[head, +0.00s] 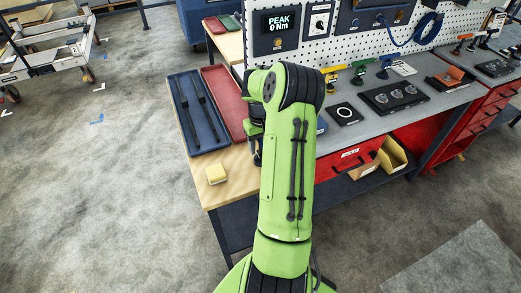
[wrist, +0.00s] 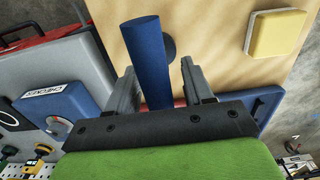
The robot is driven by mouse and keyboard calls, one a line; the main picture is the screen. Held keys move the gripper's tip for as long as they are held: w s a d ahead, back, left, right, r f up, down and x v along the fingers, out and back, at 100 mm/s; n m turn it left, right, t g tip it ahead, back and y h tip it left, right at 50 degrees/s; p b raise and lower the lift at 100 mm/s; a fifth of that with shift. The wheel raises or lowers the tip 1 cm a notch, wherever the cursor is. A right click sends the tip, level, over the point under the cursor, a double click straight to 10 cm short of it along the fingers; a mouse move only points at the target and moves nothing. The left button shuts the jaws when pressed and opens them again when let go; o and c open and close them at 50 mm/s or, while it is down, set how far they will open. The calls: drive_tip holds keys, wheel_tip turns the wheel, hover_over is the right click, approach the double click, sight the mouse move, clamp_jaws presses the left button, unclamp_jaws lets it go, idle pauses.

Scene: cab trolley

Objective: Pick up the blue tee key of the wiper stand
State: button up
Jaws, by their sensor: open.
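The blue tee key shows in the wrist view as a thick blue bar (wrist: 148,55) running up from between my fingers. A dark blue rounded part (wrist: 169,47) shows just behind it over the wooden top; I cannot tell whether it belongs to the key or its stand. My gripper (wrist: 158,74) is open, one finger on each side of the bar, with a visible gap at the right finger. Contact at the left finger is unclear. In the head view my arm hides the key and most of my gripper.
A yellow block (head: 216,174) lies on the wooden top (head: 240,190). A blue tray (head: 179,101) with dark wiper arms and a red tray (head: 222,90) lie behind it. The grey bench (head: 335,135) with tools and a pegboard (head: 345,50) stands right.

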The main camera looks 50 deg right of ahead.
drive_tip(key=shift+r, duration=0.15)
clamp_jaws()
